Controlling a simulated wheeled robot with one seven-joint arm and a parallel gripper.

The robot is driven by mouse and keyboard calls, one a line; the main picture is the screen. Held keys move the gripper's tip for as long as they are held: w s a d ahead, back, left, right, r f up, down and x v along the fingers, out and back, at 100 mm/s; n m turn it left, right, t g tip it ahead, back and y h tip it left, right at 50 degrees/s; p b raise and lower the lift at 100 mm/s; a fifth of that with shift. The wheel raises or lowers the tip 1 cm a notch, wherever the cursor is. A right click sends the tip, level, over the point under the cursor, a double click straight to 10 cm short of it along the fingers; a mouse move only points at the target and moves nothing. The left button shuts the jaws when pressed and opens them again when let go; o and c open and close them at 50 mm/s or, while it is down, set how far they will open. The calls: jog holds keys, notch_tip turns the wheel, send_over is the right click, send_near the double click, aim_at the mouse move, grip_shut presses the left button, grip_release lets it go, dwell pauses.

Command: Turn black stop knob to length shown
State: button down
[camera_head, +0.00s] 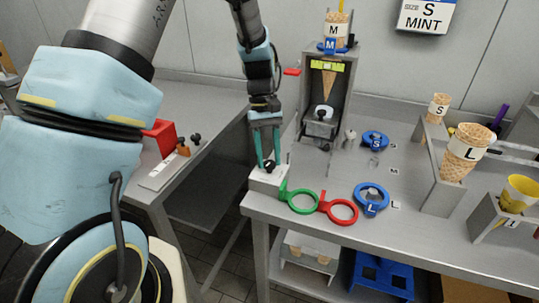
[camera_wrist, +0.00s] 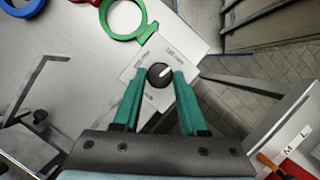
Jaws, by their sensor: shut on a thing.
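The black stop knob (camera_wrist: 160,75) is round with a white pointer line and sits on a pale labelled block (camera_head: 266,180) at the near left corner of the table. My gripper (camera_head: 267,166) reaches down over the block. In the wrist view its green fingers (camera_wrist: 160,78) stand on either side of the knob and are shut on it. The pointer angles to the upper right in the wrist view, toward a printed label too small to read. A wall sign (camera_head: 425,14) reads "SIZE S MINT".
Green (camera_head: 301,201) and red (camera_head: 342,211) rings lie just right of the block. Blue rings marked L (camera_head: 371,199) and S (camera_head: 376,140) lie farther right. A stand (camera_head: 333,95) holding a cone rises behind. Cones marked S (camera_head: 438,106) and L (camera_head: 465,152) stand right.

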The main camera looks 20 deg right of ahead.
jog(key=shift+n+h, duration=0.3)
jog(key=shift+n, duration=0.6)
jog(key=shift+c, duration=2.2)
grip_release()
jog(key=b+v, duration=0.2)
jog(key=v, duration=0.8)
jog(key=shift+a+r, duration=0.15)
jog(key=shift+r, duration=0.25)
jog(key=shift+w, duration=0.1)
